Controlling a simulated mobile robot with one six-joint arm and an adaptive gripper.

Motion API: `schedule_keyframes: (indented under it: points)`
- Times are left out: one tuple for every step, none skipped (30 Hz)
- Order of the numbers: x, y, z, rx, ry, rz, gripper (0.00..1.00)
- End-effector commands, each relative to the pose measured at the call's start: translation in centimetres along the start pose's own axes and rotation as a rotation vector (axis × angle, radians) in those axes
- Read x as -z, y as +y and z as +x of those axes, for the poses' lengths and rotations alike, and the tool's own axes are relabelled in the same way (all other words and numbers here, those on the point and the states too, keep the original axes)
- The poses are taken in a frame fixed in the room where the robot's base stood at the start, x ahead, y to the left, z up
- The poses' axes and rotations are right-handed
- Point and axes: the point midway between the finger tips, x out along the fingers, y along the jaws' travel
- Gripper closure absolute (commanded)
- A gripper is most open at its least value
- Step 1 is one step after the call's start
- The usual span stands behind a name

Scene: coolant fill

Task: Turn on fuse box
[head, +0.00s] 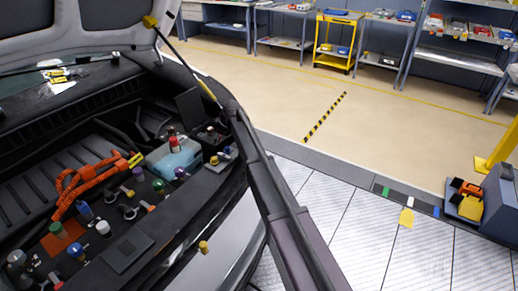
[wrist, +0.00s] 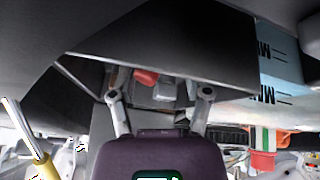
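The black fuse box (head: 212,136) stands in the engine bay beside the pale blue coolant tank, with its dark lid (head: 188,108) raised. In the wrist view, a black box wall (wrist: 165,50) spans the upper middle. A small red piece (wrist: 147,77) and grey blocks (wrist: 164,91) show at its edge. My gripper (wrist: 158,88) is open, with its two fingers apart on either side of these pieces. Nothing shows held between the fingers. Whether a finger touches the box cannot be told. I cannot make out the gripper clearly in the head view.
The coolant tank (head: 174,160) has a red cap (head: 175,144); its side with level marks (wrist: 285,75) is at the right in the wrist view. A hood prop with a yellow grip (head: 207,92) stands near the box. Orange cables (head: 80,185) and coloured caps lie left.

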Motion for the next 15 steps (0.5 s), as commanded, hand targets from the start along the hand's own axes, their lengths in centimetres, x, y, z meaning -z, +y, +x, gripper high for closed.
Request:
schedule_keyframes:
  points:
    - [0.0, -0.5, 0.0, -0.027, -0.011, -0.019, 0.39]
    - [0.0, -0.6, 0.0, -0.046, -0.018, -0.03, 0.39]
    - [0.1, -0.7, 0.0, -0.07, -0.026, -0.044, 0.39]
    - [0.0, -0.7, 0.1, -0.088, -0.034, -0.054, 0.39]
    - [0.0, -0.7, 0.1, -0.104, -0.04, -0.064, 0.39]
    - [0.1, -0.8, 0.1, -0.127, -0.048, -0.077, 0.39]
    - [0.1, -0.9, 0.1, -0.142, -0.055, -0.086, 0.39]
    - [0.1, -0.9, 0.2, -0.158, -0.06, -0.095, 0.39]
    - [0.1, -1.0, 0.2, -0.178, -0.069, -0.107, 0.39]
    - [0.2, -1.0, 0.2, -0.193, -0.073, -0.115, 0.39]
    - [0.2, -1.1, 0.2, -0.207, -0.08, -0.124, 0.39]
    - [0.2, -1.1, 0.2, -0.225, -0.086, -0.134, 0.39]
    - [0.3, -1.0, -0.6, -0.224, -0.086, -0.131, 0.39]
    - [0.4, -1.0, -0.9, -0.222, -0.085, -0.13, 0.39]
    - [0.5, -1.1, -1.3, -0.221, -0.085, -0.13, 0.39]
